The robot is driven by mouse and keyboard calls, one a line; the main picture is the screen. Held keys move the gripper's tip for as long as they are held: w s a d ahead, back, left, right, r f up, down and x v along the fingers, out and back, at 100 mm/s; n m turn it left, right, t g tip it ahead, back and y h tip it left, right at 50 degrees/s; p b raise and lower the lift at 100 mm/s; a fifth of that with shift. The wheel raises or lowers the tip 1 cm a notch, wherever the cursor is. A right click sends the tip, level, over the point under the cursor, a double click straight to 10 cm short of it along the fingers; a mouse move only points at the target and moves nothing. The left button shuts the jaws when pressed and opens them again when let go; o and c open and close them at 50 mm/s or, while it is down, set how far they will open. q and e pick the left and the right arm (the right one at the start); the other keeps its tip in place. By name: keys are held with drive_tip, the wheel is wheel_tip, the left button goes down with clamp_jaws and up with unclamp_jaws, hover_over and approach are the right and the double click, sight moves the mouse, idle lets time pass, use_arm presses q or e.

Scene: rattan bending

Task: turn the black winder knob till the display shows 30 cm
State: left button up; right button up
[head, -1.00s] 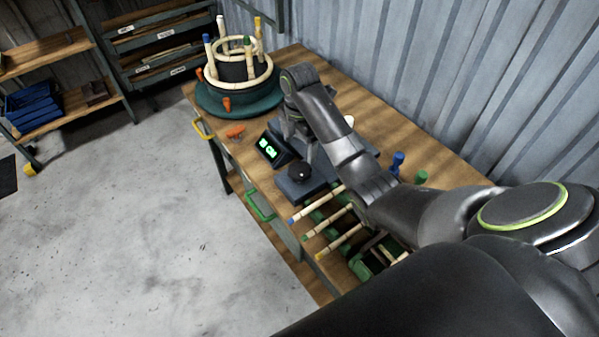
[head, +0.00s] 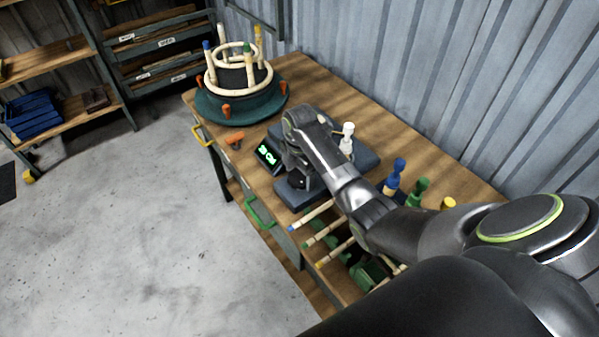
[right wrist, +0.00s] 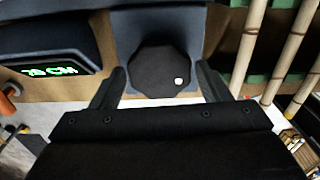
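The black winder knob (right wrist: 160,78) is faceted with a small white dot near its lower right edge. It sits on the dark blue-grey winder base (head: 288,195). The display (head: 268,156) glows green left of the knob and seems to read 28 CM; its first digit is unclear, and part of it shows in the right wrist view (right wrist: 50,71). My right gripper (right wrist: 162,72) is over the knob, its fingers apart on either side of it; firm contact is not visible. In the head view my right gripper (head: 299,178) largely hides the knob. My left gripper is out of view.
A round green stand (head: 240,108) with rattan rings and posts stands at the table's far end. Rattan poles (head: 322,232) lie near the front edge. White (head: 347,138), blue (head: 394,177) and green (head: 416,190) pegs stand behind my right arm. An orange clamp (head: 235,138) lies left of the display.

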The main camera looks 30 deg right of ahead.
drive_tip(key=c, duration=0.7)
drive_tip(key=shift+r+m+p, duration=0.2)
drive_tip(key=shift+m+p, duration=0.4)
drive_tip(key=shift+p, duration=0.2)
drive_tip(key=shift+c, duration=0.2)
drive_tip(key=m+p, duration=0.5)
drive_tip(key=shift+m+p, duration=0.3)
drive_tip(key=shift+m, duration=0.1)
drive_tip(key=shift+f+m+p, duration=0.15)
drive_tip(key=shift+m+p, duration=0.35)
drive_tip(key=shift+m, duration=0.4)
drive_tip(key=o, duration=1)
